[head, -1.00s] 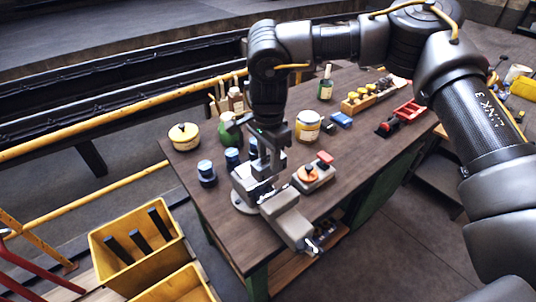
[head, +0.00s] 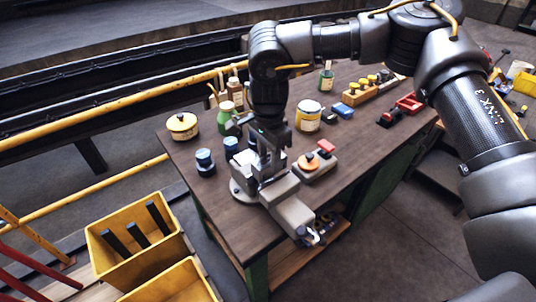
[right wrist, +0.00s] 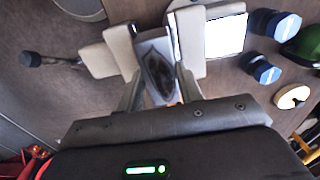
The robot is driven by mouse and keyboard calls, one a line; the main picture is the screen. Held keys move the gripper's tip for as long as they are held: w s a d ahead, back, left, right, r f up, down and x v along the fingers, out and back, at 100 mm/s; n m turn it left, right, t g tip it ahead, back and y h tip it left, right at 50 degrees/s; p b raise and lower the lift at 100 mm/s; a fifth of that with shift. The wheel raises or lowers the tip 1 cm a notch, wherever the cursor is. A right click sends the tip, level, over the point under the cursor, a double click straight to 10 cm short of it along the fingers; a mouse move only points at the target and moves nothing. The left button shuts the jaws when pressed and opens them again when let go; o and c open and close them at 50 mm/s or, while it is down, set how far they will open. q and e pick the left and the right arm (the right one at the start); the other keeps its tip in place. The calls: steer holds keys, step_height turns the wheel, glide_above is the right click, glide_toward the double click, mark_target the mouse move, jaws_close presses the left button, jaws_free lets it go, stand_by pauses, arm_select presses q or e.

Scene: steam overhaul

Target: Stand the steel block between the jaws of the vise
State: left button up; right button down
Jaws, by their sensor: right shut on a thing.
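The grey vise (head: 290,212) stands at the near end of the workbench, its screw end pointing toward the lower right. My right gripper (head: 267,166) points down over the jaws in the head view. In the right wrist view, my right gripper (right wrist: 160,90) is shut on the steel block (right wrist: 158,48), a shiny grey piece. The block shows between the two pale vise jaws (right wrist: 121,50). Its lower end is hidden, so I cannot tell whether it touches the vise floor. My left gripper is not in view.
On the bench (head: 220,228), blue-capped jars (head: 205,163), a yellow-lidded tin (head: 183,126), a yellow-labelled can (head: 308,116) and an orange-knobbed block (head: 312,163) stand close around the vise. A yellow crate (head: 125,270) with dark bars stands at lower left.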

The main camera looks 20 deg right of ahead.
steer(key=shift+s+a+r, duration=0.1)
steer(key=shift+s+a, duration=0.05)
stand_by(0.7)
steer(key=shift+p, duration=0.35)
steer(key=shift+f+b, duration=1.05)
steer(key=shift+f, duration=0.85)
stand_by(0.3)
steer(key=c, duration=0.9)
jaws_free()
steer(key=shift+o, duration=0.2)
steer(key=shift+f, duration=0.15)
steer(key=shift+r+p, duration=3)
steer(key=shift+r, duration=1.1)
